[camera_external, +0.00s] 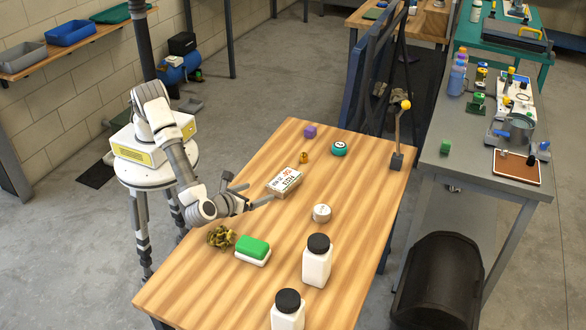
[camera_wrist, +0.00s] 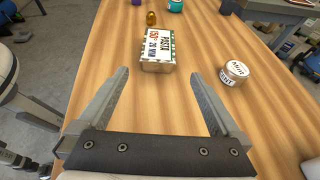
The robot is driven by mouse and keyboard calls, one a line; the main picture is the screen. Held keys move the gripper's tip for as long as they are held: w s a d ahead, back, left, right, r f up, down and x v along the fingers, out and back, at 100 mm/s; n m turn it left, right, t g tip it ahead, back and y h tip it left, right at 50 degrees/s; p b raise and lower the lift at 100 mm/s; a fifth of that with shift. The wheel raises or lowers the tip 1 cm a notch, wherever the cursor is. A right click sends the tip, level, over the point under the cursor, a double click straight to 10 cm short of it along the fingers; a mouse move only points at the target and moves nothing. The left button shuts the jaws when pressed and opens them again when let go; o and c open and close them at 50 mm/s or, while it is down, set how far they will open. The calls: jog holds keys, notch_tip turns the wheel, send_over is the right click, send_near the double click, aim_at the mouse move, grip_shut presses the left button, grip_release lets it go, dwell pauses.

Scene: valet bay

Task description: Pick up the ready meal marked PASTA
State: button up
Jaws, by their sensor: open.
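The ready meal marked PASTA (camera_external: 284,181) is a small box with a white printed top, lying flat on the wooden table. In the wrist view the box (camera_wrist: 157,50) sits ahead of the fingers, a little left of centre, with PASTA and 150° 20 MIN readable on its label. My gripper (camera_external: 257,193) is open and empty, low over the table on the near-left side of the box. In the wrist view my gripper (camera_wrist: 160,82) has its fingers spread wider than the box, which lies beyond their tips. No contact shows.
A white tin (camera_external: 321,213) stands right of the box. Nearer are a green-topped block (camera_external: 253,248), a dark yellow tangle (camera_external: 220,237) and two black-lidded jars (camera_external: 317,262).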

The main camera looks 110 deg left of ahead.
aim_at(282, 181)
jog(key=b+x, duration=0.4)
jog(key=x, duration=1.3)
jog(key=shift+s+a, duration=0.1)
jog(key=shift+a, duration=0.05)
jog(key=shift+c, duration=0.3)
jog(key=c, duration=1.2)
jog(key=shift+c, duration=0.6)
jog(key=shift+r, duration=0.2)
